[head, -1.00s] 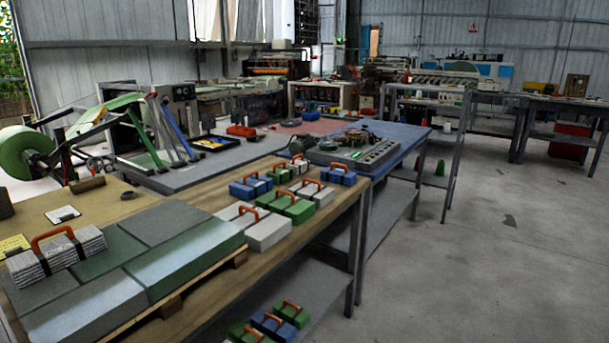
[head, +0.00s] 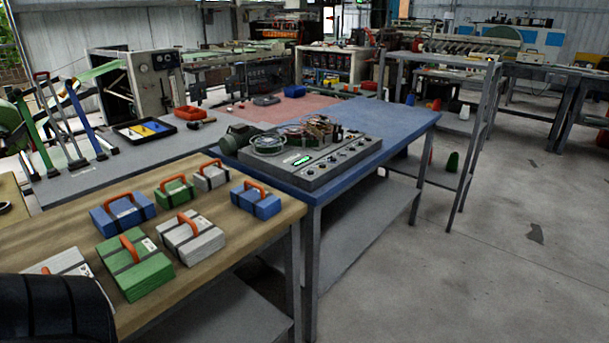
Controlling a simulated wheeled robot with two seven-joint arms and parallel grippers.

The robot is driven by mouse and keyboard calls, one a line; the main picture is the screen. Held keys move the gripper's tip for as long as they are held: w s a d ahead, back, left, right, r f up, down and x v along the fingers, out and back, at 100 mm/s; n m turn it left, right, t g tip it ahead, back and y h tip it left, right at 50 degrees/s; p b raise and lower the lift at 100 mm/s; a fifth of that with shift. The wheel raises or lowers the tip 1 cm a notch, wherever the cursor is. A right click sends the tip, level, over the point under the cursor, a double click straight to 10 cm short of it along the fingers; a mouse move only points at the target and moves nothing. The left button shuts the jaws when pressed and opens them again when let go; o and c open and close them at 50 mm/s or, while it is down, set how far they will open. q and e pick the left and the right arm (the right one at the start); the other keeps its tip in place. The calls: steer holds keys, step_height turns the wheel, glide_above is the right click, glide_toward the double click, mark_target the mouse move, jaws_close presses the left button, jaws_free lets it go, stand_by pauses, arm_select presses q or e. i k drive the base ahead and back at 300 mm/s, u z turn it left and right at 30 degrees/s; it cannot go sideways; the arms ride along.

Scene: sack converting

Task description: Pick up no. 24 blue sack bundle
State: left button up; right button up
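Two blue sack bundles with orange handles are on the wooden table top in the head view. One blue bundle (head: 140,212) is at the left, behind a larger green bundle. The other blue bundle (head: 265,208) is at the right, near the table's right edge. Their numbers are too small to read, so I cannot tell which is no. 24. A dark rounded part at the lower left looks like my arm and covers part of a white bundle. Neither gripper is in view.
Green bundles (head: 145,275) and white bundles (head: 195,242) with orange handles stand close around the blue ones. A grey control box (head: 325,165) with cables sits on the blue table (head: 395,125) behind. The grey floor (head: 480,260) at right is clear.

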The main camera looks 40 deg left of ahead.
mark_target(250, 196)
steer(key=i, duration=2.45)
steer(key=u, duration=4.05)
